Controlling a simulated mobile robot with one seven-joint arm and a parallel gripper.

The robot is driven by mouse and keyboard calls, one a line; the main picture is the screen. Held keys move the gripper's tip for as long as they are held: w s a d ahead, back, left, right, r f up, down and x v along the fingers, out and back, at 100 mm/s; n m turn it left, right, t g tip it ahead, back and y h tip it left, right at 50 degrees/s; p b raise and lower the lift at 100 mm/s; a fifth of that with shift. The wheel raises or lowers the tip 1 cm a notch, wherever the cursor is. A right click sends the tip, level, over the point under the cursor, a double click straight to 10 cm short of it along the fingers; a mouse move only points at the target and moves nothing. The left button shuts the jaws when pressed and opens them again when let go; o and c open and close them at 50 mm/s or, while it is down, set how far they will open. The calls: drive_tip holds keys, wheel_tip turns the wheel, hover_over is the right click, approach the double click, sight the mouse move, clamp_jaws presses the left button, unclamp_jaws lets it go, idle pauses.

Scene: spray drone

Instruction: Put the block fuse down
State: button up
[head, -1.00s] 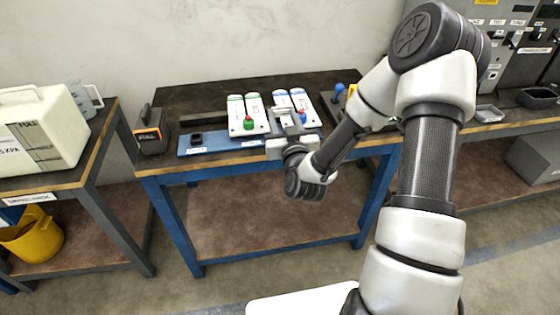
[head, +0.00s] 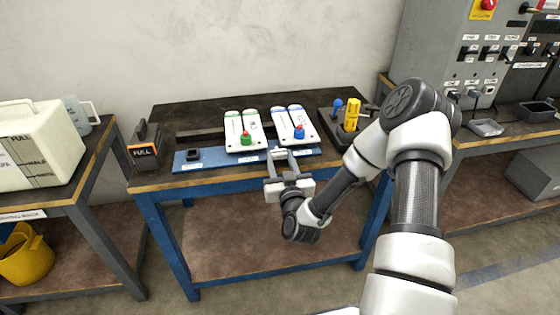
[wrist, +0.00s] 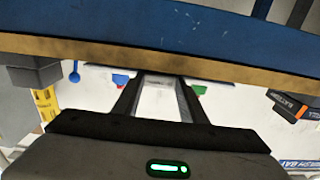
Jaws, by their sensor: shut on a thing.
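My gripper (head: 279,154) is at the front edge of the workbench, by the blue board (head: 222,158). In the wrist view, its two dark fingers (wrist: 158,90) are shut on a small pale piece (wrist: 158,100), which I take to be the block fuse. In the head view the piece is small and hard to tell from the fingers. I cannot tell whether it touches the board. The blue board carries a black socket-like block (head: 193,154) at its left and small white labels.
A yellow tool (head: 352,115) stands at right. The board is bare between its socket and the trays.

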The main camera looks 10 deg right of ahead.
drive_tip(key=shift+f, duration=0.2)
drive_tip(key=o, duration=1.4)
